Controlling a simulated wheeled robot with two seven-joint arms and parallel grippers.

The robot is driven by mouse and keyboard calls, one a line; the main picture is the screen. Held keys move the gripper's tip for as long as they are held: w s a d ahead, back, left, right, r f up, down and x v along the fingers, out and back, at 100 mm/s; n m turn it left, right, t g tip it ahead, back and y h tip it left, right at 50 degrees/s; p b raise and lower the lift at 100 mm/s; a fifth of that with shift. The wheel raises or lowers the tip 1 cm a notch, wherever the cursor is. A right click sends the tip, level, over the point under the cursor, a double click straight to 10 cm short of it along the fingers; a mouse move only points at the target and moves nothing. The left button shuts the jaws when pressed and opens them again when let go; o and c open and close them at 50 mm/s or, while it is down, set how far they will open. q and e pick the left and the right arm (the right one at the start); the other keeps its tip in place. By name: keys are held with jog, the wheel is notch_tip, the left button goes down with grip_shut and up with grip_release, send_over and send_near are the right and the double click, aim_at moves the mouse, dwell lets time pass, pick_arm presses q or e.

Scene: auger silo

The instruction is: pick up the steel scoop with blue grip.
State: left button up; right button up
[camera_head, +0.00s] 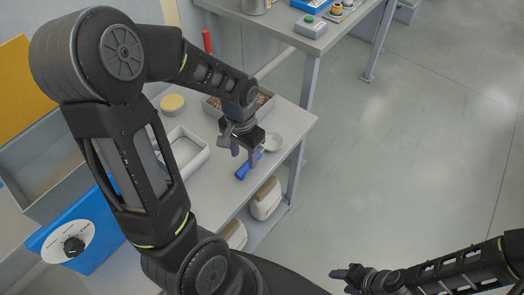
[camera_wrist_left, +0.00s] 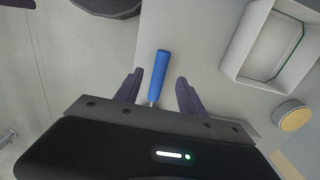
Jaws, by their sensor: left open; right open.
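The steel scoop with blue grip lies on the grey table. In the head view its blue grip (camera_head: 248,166) shows below my left gripper, and its round steel bowl (camera_head: 273,142) shows to the right of the gripper. My left gripper (camera_head: 245,157) is open, just over the scoop. In the left wrist view the blue grip (camera_wrist_left: 159,74) lies between the two spread fingers of my left gripper (camera_wrist_left: 158,92), with a gap on each side. The bowl is hidden there behind the gripper body. My right gripper (camera_head: 349,279) is open and empty, over the floor at the bottom.
A white tray (camera_head: 203,157) and a round container with a yellow top (camera_head: 172,103) stand left of the scoop. A bin with brown contents (camera_head: 264,99) stands behind the gripper. White containers (camera_head: 266,199) sit on the shelf below. The floor at right is clear.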

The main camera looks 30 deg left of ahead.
aim_at(246, 165)
pick_arm(q)
jog(key=shift+w+f+p, duration=0.15)
jog(key=shift+f, duration=1.15)
jog(key=shift+w+f+p, duration=0.15)
jog(key=shift+f, duration=1.15)
jog(key=shift+f, duration=0.25)
jog(key=shift+c, duration=0.6)
grip_shut()
